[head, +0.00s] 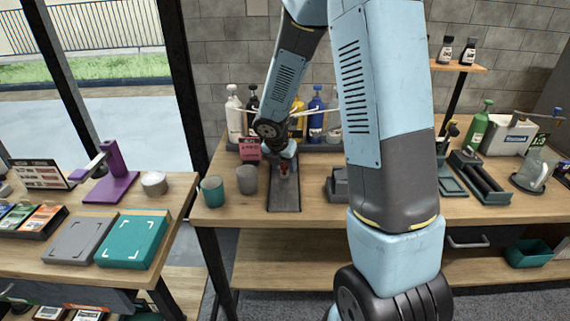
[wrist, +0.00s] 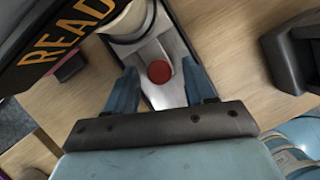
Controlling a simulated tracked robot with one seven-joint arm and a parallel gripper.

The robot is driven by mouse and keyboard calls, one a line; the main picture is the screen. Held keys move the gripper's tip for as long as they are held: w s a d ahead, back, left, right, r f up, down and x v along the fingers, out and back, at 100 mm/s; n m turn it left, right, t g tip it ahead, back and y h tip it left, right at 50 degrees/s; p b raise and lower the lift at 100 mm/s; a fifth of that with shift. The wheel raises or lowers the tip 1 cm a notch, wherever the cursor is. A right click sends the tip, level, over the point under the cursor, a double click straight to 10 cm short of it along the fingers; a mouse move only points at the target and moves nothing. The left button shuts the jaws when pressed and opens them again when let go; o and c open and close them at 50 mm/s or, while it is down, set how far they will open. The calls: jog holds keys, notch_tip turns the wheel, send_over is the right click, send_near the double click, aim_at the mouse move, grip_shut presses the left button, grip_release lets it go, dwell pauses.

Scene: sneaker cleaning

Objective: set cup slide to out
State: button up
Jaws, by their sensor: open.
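The cup slide is a long grey plate (head: 284,198) on the middle table, running from the back towards the front edge. It also shows in the wrist view (wrist: 170,95). A round red knob (wrist: 159,71) sits on it; in the head view the red knob (head: 284,169) is small and partly hidden by my arm. My gripper (wrist: 159,66) has its two blue fingers apart, one on each side of the knob. I cannot tell whether either finger touches it. A pale round cup-like part (wrist: 128,22) is at the slide's upper end in the wrist view.
A teal cup (head: 212,191) and a grey cup (head: 247,180) stand just left of the slide. A dark sign (wrist: 70,35) reading "READ" is close to my gripper. A dark block (head: 338,185) stands to the right. Several bottles line the back.

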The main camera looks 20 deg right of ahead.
grip_shut()
dwell(0.4)
